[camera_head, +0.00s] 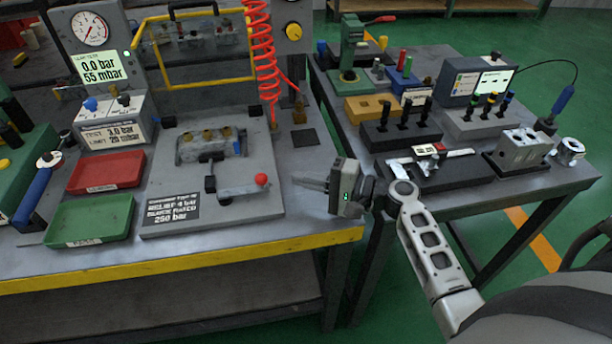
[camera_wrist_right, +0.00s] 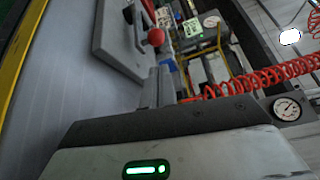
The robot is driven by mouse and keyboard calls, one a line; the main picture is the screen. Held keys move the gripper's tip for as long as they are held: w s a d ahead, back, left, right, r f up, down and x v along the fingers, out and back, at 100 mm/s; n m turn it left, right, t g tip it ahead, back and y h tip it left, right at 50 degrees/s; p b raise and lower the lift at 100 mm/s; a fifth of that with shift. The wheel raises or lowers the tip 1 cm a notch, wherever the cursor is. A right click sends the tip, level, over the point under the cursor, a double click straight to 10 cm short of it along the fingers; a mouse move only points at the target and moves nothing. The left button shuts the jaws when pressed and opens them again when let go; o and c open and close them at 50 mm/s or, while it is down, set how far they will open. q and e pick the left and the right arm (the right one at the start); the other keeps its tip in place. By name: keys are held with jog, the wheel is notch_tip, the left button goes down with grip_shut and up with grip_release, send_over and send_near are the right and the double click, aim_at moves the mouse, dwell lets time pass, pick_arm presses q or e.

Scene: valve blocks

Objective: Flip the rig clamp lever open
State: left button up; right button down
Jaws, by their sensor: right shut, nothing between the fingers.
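The rig clamp lever (camera_head: 240,187) is a pale bar with a red ball knob (camera_head: 261,180) at its right end. It lies across the front of the grey rig plate (camera_head: 225,211), pivoting at a black block on its left. The red knob also shows in the right wrist view (camera_wrist_right: 156,37). A metal valve block (camera_head: 208,146) sits behind the lever on the plate. My right gripper (camera_head: 300,182) is shut and empty, its fingers pointing left, just right of the knob and apart from it. My left gripper is not in view.
A red tray (camera_head: 107,172) and a green tray (camera_head: 90,221) lie left of the plate. A yellow-framed guard (camera_head: 195,83) and a red coiled hose (camera_head: 259,55) stand behind. A second table (camera_head: 480,185) with tools and blocks is at right.

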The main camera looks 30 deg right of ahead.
jog(key=p+x, duration=0.1)
jog(key=x, duration=0.6)
jog(key=shift+d, duration=0.1)
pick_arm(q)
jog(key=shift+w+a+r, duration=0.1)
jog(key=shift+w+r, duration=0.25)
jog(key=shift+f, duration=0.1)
